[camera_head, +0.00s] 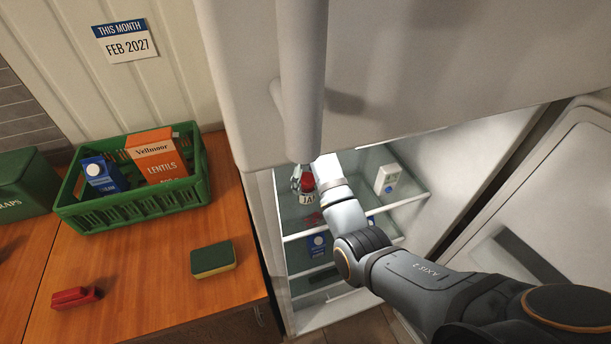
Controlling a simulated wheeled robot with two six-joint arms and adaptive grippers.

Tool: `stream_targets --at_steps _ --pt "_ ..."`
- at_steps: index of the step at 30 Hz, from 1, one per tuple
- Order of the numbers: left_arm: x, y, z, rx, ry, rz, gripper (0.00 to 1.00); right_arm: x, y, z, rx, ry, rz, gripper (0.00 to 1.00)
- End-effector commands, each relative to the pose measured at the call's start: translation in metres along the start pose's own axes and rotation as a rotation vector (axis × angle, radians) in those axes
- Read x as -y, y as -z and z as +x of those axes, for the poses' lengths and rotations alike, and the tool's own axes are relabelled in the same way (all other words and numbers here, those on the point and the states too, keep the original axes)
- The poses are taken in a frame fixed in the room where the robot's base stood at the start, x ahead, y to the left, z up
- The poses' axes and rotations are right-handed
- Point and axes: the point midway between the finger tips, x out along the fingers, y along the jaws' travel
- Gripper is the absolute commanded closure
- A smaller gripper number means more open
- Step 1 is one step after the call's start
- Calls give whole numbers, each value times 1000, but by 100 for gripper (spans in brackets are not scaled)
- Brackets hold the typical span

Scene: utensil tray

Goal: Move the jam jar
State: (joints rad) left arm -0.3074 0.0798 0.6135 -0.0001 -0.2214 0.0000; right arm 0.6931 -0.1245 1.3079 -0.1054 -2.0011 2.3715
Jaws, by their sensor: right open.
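The jam jar (308,198) has a red lid and a white label reading "JA". It stands on the upper glass shelf inside the open fridge, partly hidden by my right arm. My right arm reaches in from the right, and my right gripper (304,178) is open at the jar. One finger shows just left of the lid; the other is hidden, so I cannot tell whether the jar is between them or touched. My left gripper is not in view.
A white carton (388,178) stands right on the same shelf. A blue carton (317,244) is below. The fridge handle (303,80) hangs close above my gripper. On the wooden counter are a green crate (130,213), a sponge (213,259) and a red object (75,297).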

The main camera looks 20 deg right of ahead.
Motion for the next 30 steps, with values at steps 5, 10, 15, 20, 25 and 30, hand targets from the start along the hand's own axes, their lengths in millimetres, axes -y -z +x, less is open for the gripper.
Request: stream_targets --at_steps 5,10,15,20,25,30 --pt "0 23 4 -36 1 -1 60 -1 1 26 -3 -3 0 18" --pt "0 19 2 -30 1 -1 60 0 1 40 -2 -2 0 18" --pt "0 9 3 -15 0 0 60 0 0 43 -1 -1 0 18" --pt "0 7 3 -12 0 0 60 0 0 43 -1 -1 0 19" --pt "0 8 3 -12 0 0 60 0 0 43 -1 -1 0 43" --pt "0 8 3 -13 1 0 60 0 0 42 -1 -1 0 66"
